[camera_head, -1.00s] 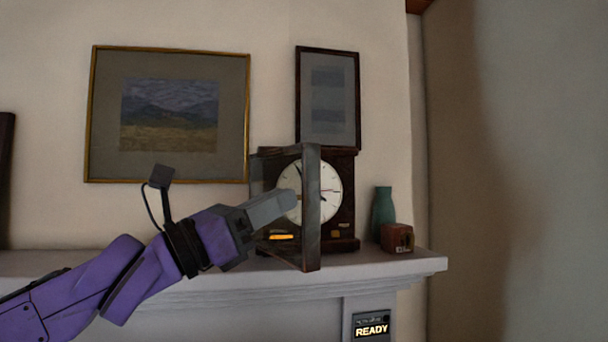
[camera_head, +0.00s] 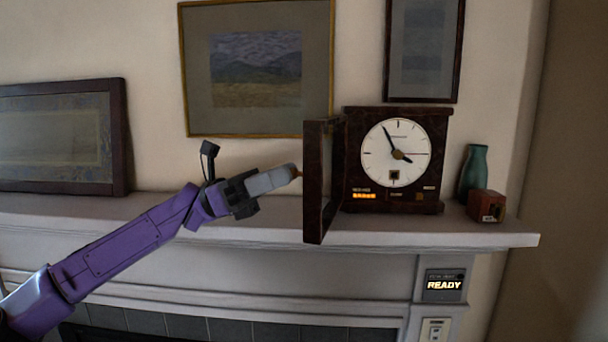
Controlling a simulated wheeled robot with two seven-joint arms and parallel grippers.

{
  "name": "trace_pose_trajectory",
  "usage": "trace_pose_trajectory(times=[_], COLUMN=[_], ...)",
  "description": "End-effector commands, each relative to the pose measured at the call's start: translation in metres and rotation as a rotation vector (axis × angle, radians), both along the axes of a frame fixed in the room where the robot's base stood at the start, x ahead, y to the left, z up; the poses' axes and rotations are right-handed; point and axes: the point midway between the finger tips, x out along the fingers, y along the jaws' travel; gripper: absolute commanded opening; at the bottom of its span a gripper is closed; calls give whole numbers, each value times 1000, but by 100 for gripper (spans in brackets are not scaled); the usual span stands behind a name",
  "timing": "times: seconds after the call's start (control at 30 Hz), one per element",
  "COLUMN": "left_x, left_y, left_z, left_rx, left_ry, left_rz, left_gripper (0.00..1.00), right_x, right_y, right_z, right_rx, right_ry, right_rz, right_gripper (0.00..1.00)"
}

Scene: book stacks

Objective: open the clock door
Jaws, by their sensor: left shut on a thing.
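The dark wooden clock (camera_head: 437,165) stands on the mantel with its white dial (camera_head: 396,152) in full view. Its framed clock door (camera_head: 316,205) stands swung out on the left side, jutting toward me and seen nearly edge-on. My left gripper (camera_head: 296,172) is at the left, outer side of the door, shut, with a small brownish bit at its fingertips. The exact grip on the door is too small to make out. My right gripper is not in view.
The white mantel shelf (camera_head: 490,238) runs across below the clock. A green vase (camera_head: 474,172) and a small reddish box (camera_head: 486,206) stand right of it. Framed pictures hang behind, and another frame (camera_head: 60,136) leans at left. A READY panel (camera_head: 444,285) is below.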

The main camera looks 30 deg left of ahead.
Motion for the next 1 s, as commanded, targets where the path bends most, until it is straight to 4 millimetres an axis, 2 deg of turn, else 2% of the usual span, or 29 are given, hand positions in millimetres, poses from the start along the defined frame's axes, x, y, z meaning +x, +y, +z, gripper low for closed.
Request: trace_pose_trajectory(times=[0.43,0.47,0.5,0.53,0.87,0.97,1.0], left_x=[0,0,0,0,0,1,-1], left_y=[3,3,3,3,5,17,27], left_z=[-2,-2,-2,-2,-5,-16,-11], left_rx=[5,5,4,4,1,2,0], left_ry=[0,0,0,-1,-3,-2,-4], left_rz=[-5,-5,-5,-6,-4,-2,-1], left_gripper=[0,25,38,43,43,43,43], right_x=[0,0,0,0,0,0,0], right_y=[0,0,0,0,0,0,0], right_z=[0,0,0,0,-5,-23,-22], right_rx=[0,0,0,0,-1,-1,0], right_ry=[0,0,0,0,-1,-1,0], right_rz=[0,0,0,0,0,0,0], right_gripper=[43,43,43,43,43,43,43])
